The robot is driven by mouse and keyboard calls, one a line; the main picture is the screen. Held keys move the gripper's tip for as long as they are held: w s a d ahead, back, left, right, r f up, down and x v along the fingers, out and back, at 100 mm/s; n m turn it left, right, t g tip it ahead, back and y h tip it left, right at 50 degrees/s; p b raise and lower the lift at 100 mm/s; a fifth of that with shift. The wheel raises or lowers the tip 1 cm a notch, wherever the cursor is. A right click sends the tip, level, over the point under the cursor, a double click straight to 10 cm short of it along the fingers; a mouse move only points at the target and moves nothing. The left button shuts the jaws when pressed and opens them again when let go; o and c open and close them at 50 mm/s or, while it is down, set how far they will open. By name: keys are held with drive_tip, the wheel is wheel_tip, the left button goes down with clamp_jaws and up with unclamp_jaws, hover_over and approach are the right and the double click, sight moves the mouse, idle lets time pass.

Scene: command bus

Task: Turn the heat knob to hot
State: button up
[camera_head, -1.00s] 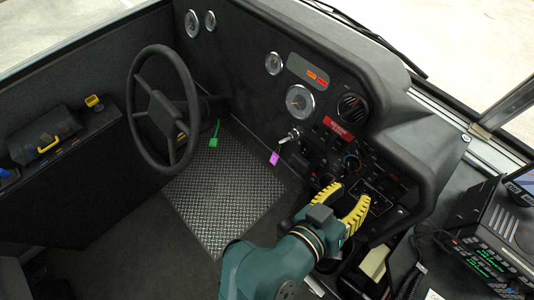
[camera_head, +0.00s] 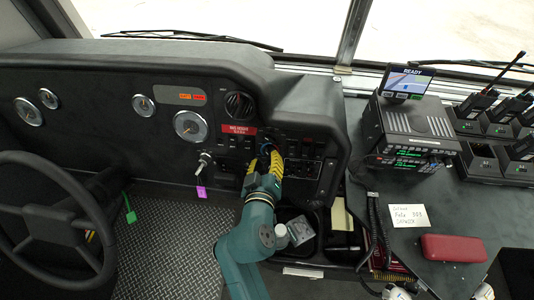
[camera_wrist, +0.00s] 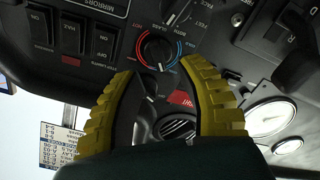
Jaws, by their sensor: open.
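The heat knob (camera_wrist: 158,50) is a round black dial on the dashboard panel, ringed by a red arc on the left and a blue arc on the right in the wrist view. A small light mark shows at its lower edge, but its exact setting is hard to read. In the head view the knob (camera_head: 266,149) is partly hidden by my fingers. My gripper (camera_head: 265,163) is open, with yellow ridged fingers close to the panel. In the wrist view my gripper (camera_wrist: 160,68) has its fingertips on either side of and just short of the knob; contact cannot be told.
Another selector knob (camera_wrist: 178,14) and rocker switches (camera_wrist: 72,38) lie close to the heat knob. A round vent (camera_head: 239,105) is above it. A key with a purple tag (camera_head: 201,191) hangs to the left. The steering wheel (camera_head: 50,213) is at far left, a radio unit (camera_head: 412,125) at right.

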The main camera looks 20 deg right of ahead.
sight(269, 153)
drive_tip(key=shift+x, duration=1.5)
drive_tip(key=shift+s, duration=0.1)
clamp_jaws()
